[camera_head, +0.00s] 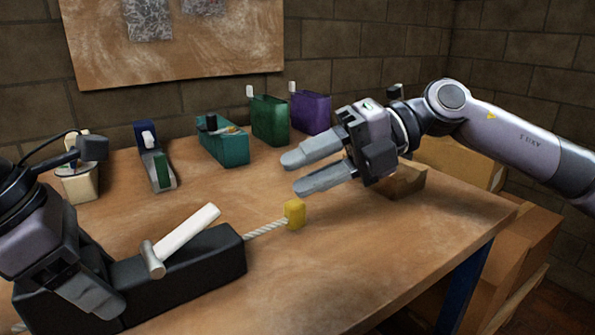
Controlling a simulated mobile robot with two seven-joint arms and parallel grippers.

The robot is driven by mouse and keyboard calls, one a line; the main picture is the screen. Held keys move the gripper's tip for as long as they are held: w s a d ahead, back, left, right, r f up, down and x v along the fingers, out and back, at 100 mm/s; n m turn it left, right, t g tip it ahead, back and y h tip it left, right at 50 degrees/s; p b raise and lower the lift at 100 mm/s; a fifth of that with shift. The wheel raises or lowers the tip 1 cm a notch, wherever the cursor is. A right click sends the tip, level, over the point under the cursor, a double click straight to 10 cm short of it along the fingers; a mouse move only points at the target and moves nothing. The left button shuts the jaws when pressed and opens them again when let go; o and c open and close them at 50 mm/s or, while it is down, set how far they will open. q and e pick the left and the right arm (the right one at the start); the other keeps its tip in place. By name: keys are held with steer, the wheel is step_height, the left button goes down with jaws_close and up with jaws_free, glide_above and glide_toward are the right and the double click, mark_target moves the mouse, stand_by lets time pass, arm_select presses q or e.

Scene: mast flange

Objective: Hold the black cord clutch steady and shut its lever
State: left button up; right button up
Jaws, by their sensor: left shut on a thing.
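The black cord clutch (205,258) lies on the wooden table at the lower left. Its white lever (188,231) stands up at a slant from a pivot near the middle of the body, its free end up and to the right. A twisted white cord (266,230) runs out of the right end to a yellow block (295,214). My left gripper (98,290) is shut on the clutch's left part and hides some of it. My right gripper (312,168) is open and empty, above the table beyond the yellow block, apart from the lever.
Behind stand a teal box (222,145), a green container (270,120), a purple container (311,112), a blue and green device (154,157) and a cream object (78,182). A wooden block (405,180) lies behind my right gripper. The table's front right is clear.

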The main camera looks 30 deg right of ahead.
arm_select(q)
steer(key=o, duration=1.6)
steer(key=shift+c, duration=0.2)
steer(key=shift+r, duration=0.1)
